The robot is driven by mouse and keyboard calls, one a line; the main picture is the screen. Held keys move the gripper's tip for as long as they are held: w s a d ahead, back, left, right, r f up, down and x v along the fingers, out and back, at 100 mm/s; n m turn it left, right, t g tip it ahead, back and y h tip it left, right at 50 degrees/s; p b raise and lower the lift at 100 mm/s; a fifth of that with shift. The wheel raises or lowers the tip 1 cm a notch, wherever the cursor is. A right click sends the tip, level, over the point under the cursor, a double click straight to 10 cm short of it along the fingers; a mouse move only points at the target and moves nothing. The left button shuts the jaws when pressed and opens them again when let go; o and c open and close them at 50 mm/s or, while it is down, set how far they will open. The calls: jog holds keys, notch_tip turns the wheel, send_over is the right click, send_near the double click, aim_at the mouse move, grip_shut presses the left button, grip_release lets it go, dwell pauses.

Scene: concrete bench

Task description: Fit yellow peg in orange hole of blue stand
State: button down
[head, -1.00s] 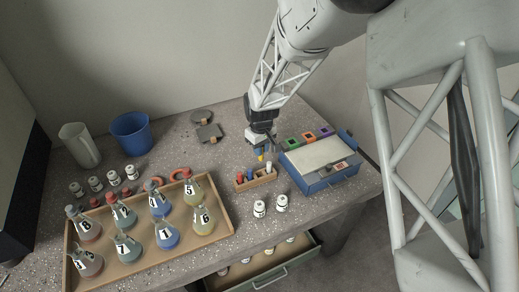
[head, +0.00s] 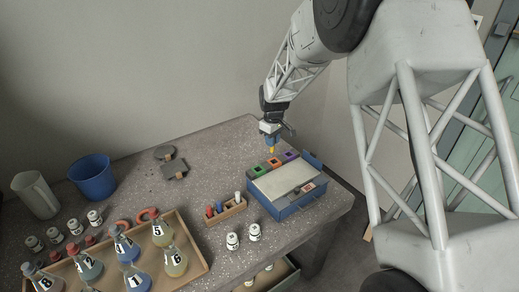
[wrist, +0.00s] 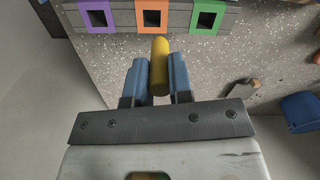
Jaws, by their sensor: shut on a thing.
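The yellow peg (wrist: 159,67) is held between the blue fingers of my gripper (wrist: 158,82), which is shut on it. In the head view the peg (head: 272,150) points down from my gripper (head: 271,139), above the row of coloured squares. The orange square with its dark square hole (wrist: 152,15) lies just beyond the peg tip in the wrist view; the peg is apart from it. The same orange hole (head: 274,162) sits between a green (head: 257,169) and a purple one (head: 291,155), at the back of the blue stand (head: 287,213).
A small wooden rack (head: 227,212) holds red, blue and white pegs left of the stand. White jars (head: 254,232) stand in front. A wooden tray (head: 200,262) of numbered flasks, a blue bucket (head: 94,180) and a white jug (head: 37,196) are at left.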

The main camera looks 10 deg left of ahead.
jog(key=shift+w+d+r, duration=0.15)
jog(key=shift+w+d, duration=0.3)
jog(key=shift+f, duration=0.2)
jog(key=shift+f, duration=2.2)
jog(key=shift+f, duration=1.95)
dwell(0.7)
jog(key=c, duration=0.9)
grip_release()
jog(key=shift+c, duration=0.2)
jog(key=shift+r, duration=0.1)
notch_tip(320, 180, up, 8)
